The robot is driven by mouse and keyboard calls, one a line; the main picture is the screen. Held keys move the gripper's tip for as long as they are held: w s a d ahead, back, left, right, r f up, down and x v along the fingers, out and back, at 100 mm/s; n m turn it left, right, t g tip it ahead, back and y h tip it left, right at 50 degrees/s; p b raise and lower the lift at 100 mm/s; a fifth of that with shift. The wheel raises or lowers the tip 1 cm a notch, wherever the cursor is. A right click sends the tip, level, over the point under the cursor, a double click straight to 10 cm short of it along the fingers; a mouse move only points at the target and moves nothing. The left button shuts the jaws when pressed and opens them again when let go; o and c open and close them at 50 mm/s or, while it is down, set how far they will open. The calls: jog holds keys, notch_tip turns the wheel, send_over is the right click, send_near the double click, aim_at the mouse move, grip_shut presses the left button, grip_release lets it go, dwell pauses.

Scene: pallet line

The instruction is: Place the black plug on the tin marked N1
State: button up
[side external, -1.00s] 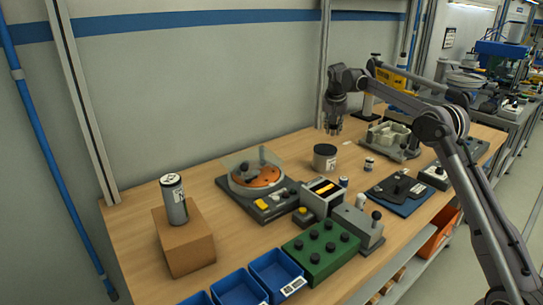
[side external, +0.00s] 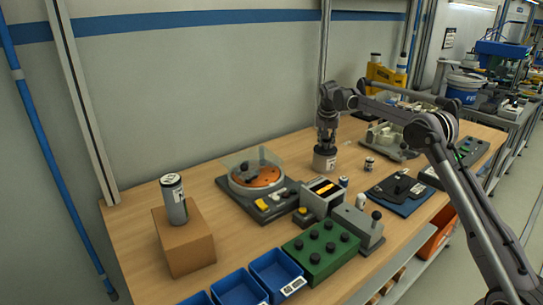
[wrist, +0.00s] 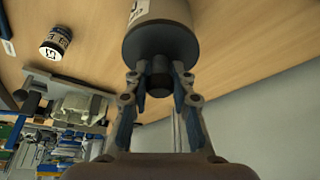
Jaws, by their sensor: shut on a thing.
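A squat pale tin (side external: 324,163) with a dark top stands upright on the bench. My gripper (side external: 326,146) points down directly over it. In the wrist view my fingertips (wrist: 157,80) are shut on a short black plug (wrist: 158,73) at the middle of the tin's dark top (wrist: 160,40). The plug touches or nearly touches that top; I cannot tell whether the two are joined. A label with dark marks on the tin's side (wrist: 145,10) is cut off by the frame edge, so I cannot read N1.
A small labelled tin (side external: 369,164) stands to the right. A tall silver tin (side external: 175,203) stands on a cardboard box (side external: 186,248). A turntable device (side external: 258,180), a green block with black knobs (side external: 322,253) and blue bins (side external: 276,270) fill the front. Bare bench lies around the squat tin.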

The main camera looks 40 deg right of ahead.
jog(key=o, duration=0.9)
jog(key=shift+o, duration=0.2)
jog(key=s+a+r+n, duration=0.1)
jog(key=s+a+r, duration=0.35)
jog(key=r, duration=0.25)
jog(key=s+a+r+n, duration=0.1)
jog(key=s+a+r, duration=0.2)
jog(key=a+r, duration=0.4)
jog(key=s+a+r+n+t+y, duration=0.2)
jog(key=s+a+n, duration=0.1)
jog(key=s+a, duration=0.45)
jog(key=s+a+f+n, duration=0.2)
jog(key=s+a+f, duration=0.1)
jog(key=s, duration=0.4)
jog(key=s+a+f+n+t+y, duration=0.1)
jog(key=s+a+f+n, duration=0.1)
jog(key=s+f, duration=0.3)
jog(key=s+a+f+n+t, duration=0.1)
jog(key=s+a+f, duration=0.3)
jog(key=s, duration=0.4)
jog(key=shift+s+a+f+n+y, duration=0.3)
jog(key=shift+a+f+n+y, duration=0.1)
